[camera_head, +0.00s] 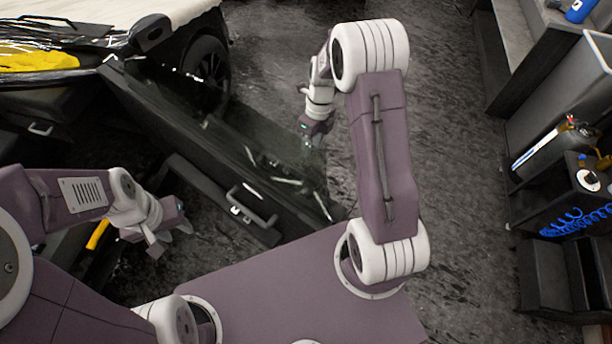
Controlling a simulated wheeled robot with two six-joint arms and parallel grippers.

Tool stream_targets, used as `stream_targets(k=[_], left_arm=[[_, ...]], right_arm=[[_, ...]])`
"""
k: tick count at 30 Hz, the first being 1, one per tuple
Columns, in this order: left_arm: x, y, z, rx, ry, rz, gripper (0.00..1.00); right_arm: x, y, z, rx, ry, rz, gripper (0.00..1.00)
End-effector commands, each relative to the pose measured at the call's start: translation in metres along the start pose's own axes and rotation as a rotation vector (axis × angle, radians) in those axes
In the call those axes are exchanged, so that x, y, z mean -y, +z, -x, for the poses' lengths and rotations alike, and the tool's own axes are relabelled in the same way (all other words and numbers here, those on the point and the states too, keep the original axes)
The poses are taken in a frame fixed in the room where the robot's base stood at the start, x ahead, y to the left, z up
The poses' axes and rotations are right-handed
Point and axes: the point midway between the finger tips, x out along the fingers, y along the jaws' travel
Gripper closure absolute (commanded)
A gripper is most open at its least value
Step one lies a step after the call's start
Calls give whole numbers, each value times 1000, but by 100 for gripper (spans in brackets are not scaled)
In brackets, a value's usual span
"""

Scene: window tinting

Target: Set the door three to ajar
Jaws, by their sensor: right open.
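A dark car door (190,130) stands swung out from the car, running from the mirror at the upper left down to the middle of the view. Its window glass (285,145) is see-through, and an inner pull handle (252,205) shows on its near side. No label shows which door this is. My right gripper (308,141) is open at the far side of the door, by the glass; contact cannot be told. My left gripper (170,238) is on the near side, left of the pull handle and apart from it, with its fingers spread and empty.
The car's wheel (207,70) and wing mirror (150,32) are beyond the door. At the right stands a workbench with shelves (560,205), a spray bottle (550,148) and a blue coiled hose (580,220). The floor (450,120) between is clear.

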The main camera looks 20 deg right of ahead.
Motion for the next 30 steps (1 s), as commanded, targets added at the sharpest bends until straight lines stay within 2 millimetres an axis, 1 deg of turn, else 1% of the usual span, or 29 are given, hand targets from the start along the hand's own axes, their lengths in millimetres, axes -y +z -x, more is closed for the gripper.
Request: stream_targets(k=[1,3,7,10,16,18,20,27,30], left_arm=[[0,2,-17,1,0,0,64],[1,3,-30,0,0,0,64],[1,6,-54,0,0,0,64],[1,7,-65,0,0,0,64],[1,6,-63,0,0,0,64],[1,6,-62,0,0,0,64],[1,6,-62,0,0,0,64],[1,6,-60,0,0,0,64],[1,6,-59,0,0,0,64]], right_arm=[[3,0,-17,0,0,0,59],[6,0,-30,0,0,0,59],[10,0,-53,0,0,0,59],[12,0,-64,0,0,0,59],[12,0,-63,0,0,0,59],[12,0,-68,-1,2,0,59],[11,-1,-78,-3,3,0,59],[11,-1,-128,-4,4,1,59],[11,0,-142,-2,2,0,59]])
